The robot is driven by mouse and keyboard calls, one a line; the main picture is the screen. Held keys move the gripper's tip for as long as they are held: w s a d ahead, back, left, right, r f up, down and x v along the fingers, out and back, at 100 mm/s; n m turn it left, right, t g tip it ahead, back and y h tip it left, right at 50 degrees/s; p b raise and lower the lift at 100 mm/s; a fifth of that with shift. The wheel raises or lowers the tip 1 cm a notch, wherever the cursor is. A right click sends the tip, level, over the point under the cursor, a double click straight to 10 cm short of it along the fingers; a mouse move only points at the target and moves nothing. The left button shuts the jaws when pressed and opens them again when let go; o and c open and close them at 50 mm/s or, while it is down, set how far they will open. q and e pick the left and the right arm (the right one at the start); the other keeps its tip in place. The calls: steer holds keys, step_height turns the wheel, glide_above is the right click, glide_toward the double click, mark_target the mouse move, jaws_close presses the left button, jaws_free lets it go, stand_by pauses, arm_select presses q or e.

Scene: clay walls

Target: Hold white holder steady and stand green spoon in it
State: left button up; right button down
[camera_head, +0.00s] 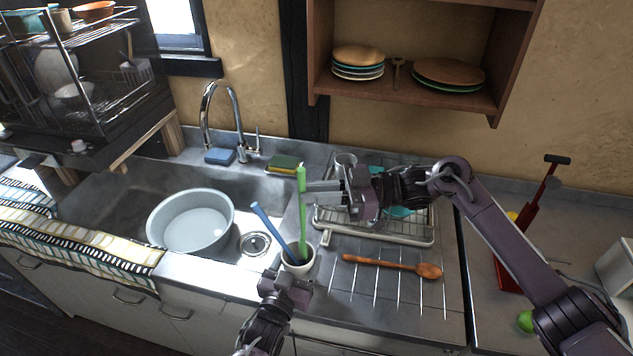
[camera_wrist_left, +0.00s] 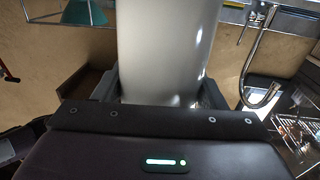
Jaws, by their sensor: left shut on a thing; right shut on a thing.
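The white holder (camera_head: 299,270) stands on the counter at the sink's right edge, with a blue utensil (camera_head: 272,228) leaning left in it. My left gripper (camera_head: 291,275) is shut on the holder from the near side. In the left wrist view the holder (camera_wrist_left: 166,45) sits between the fingers. The green spoon (camera_head: 302,225) is upright above the holder, its lower end at the holder's mouth; I cannot tell how far inside it reaches. My right gripper (camera_head: 308,193) is shut on the spoon's upper part, coming from the right.
A wooden spoon (camera_head: 385,265) lies on the ridged drainboard right of the holder. A dish rack (camera_head: 405,238) stands behind it, partly hidden by my right arm. The sink on the left holds a pale basin (camera_head: 157,222). A faucet (camera_head: 204,112) and sponges (camera_head: 284,162) are at the back.

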steer(key=shift+f, duration=2.1)
steer(key=c, duration=1.3)
jaws_free()
steer(key=shift+c, duration=0.2)
steer(key=shift+d, duration=0.15)
steer(key=d, duration=1.1)
steer(key=shift+d+f, duration=0.2)
steer(key=shift+d, duration=0.2)
